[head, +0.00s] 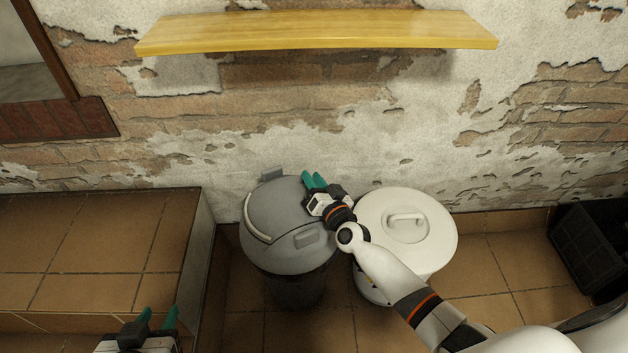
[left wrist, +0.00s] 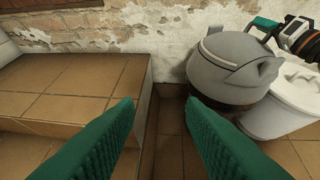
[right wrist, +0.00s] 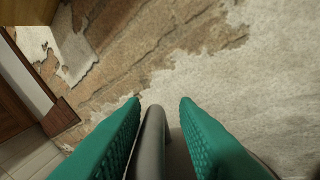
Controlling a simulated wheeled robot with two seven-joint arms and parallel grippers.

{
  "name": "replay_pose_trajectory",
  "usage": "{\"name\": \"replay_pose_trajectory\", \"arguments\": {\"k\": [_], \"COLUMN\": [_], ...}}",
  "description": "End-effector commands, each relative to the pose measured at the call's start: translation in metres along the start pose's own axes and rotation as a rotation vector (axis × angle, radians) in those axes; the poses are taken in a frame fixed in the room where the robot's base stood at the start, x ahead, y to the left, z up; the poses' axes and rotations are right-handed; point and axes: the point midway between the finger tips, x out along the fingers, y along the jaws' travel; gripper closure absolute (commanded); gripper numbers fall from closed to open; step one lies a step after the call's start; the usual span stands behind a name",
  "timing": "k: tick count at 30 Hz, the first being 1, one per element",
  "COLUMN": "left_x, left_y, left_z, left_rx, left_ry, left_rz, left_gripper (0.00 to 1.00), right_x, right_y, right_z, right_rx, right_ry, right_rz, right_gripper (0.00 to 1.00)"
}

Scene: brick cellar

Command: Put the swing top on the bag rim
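The swing top (head: 285,205) is a grey dome with a pale curved strip and small upright tabs. It covers the mouth of a dark bin (head: 298,290) between the tiled ledge and a white pail. It also shows in the left wrist view (left wrist: 235,52). The bag rim is hidden beneath it. My right gripper (head: 313,181) is at the dome's back right edge. In the right wrist view, its fingers (right wrist: 160,105) stand apart with a grey upright part between them, clear of the right finger. My left gripper (head: 158,313) is open and empty over the ledge's front.
The white lidded pail (head: 432,222) stands close right of the bin, under my right arm. A tiled ledge (head: 100,245) is on the left. A wooden shelf (head: 315,32) crosses the wall above. A black crate (head: 590,245) stands far right, with bare floor before it.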

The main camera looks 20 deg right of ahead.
Motion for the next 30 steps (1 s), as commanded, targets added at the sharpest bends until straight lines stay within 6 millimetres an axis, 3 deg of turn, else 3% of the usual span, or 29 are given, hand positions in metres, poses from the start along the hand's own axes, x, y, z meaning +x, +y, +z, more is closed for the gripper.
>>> {"name": "replay_pose_trajectory", "arguments": {"k": [13, 17, 24, 30], "left_x": [-0.002, -0.010, -0.036, -0.055], "left_y": [0.001, 0.004, 0.010, 0.013], "left_z": [-0.004, -0.024, -0.069, -0.092], "left_rx": [-0.001, -0.002, -0.009, -0.014], "left_ry": [0.031, 0.154, 0.436, 0.584], "left_rz": [0.002, 0.009, 0.025, 0.032], "left_gripper": [0.64, 0.64, 0.64, 0.64], "right_x": [-0.002, -0.020, -0.073, -0.106], "right_y": [0.001, 0.001, 0.001, 0.001], "right_z": [0.002, 0.002, 0.002, 0.001], "right_rx": [0.001, 0.000, -0.001, -0.001], "right_ry": [0.001, 0.002, 0.004, 0.002], "right_rz": [0.000, -0.002, -0.002, -0.001], "right_gripper": [0.64, 0.64, 0.64, 0.64]}}
